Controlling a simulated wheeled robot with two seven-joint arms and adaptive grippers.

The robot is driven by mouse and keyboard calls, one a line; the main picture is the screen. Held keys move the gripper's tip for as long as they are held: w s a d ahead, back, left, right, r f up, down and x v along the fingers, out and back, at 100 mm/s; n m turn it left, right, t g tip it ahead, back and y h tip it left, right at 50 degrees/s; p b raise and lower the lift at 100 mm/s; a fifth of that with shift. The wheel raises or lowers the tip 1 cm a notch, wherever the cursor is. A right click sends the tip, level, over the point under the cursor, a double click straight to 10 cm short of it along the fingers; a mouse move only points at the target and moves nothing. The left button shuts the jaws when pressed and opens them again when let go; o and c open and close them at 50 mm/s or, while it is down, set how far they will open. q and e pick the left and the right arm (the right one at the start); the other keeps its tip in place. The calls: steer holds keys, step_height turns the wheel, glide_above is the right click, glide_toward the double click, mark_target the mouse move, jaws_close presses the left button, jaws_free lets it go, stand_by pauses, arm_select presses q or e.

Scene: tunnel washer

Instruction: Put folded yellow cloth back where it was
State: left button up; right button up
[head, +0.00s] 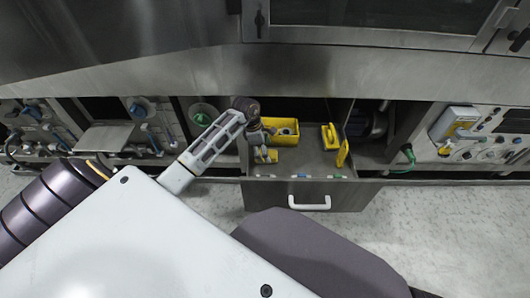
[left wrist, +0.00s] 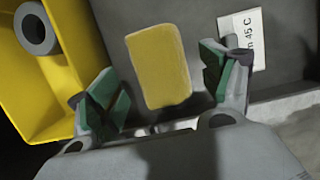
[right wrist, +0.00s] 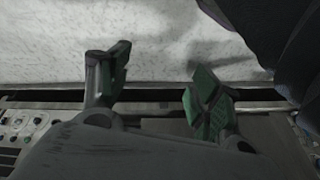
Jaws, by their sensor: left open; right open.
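The folded yellow cloth (left wrist: 158,66) is a small rounded rectangle in the left wrist view, lying on the grey drawer floor. In the head view, yellow patches (head: 272,156) show around my left gripper (head: 262,148), which partly hides them. My left gripper (left wrist: 161,90) is open, with its green-padded fingers on either side of the cloth's near end in the picture. A gap shows between each finger and the cloth; the height above it is hard to tell. My right gripper (right wrist: 157,82) is open and empty, over the pale floor and a dark edge.
The open drawer (head: 318,170) has a white handle (head: 309,203). Inside, a yellow bin (head: 284,139) holds a grey ring (left wrist: 38,30). Yellow pieces (head: 330,137) stand at the drawer's right. A white label (left wrist: 246,38) lies beside the left gripper. A steel panel (head: 340,66) overhangs the drawer.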

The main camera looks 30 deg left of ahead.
arm_select(q)
steer(key=p+v, duration=0.1)
steer(key=v, duration=0.2)
steer(key=shift+r, duration=0.3)
steer(key=p+v, duration=0.1)
steer(key=v, duration=0.5)
steer(key=shift+r, duration=0.35)
arm_select(e)
steer(key=shift+w+d+f, duration=0.1)
steer(key=shift+d+f, duration=0.05)
steer(key=shift+f, duration=0.3)
steer(key=shift+w+d+f, duration=0.1)
steer(key=shift+d+f, duration=0.05)
steer(key=shift+f, duration=0.25)
arm_select(q)
steer(key=shift+s, duration=0.1)
arm_select(e)
steer(key=shift+w+r, duration=0.1)
arm_select(q)
steer(key=shift+s, duration=0.1)
arm_select(e)
steer(key=shift+s+f+g, duration=0.2)
steer(key=shift+s+g, duration=0.1)
steer(key=shift+s, duration=0.1)
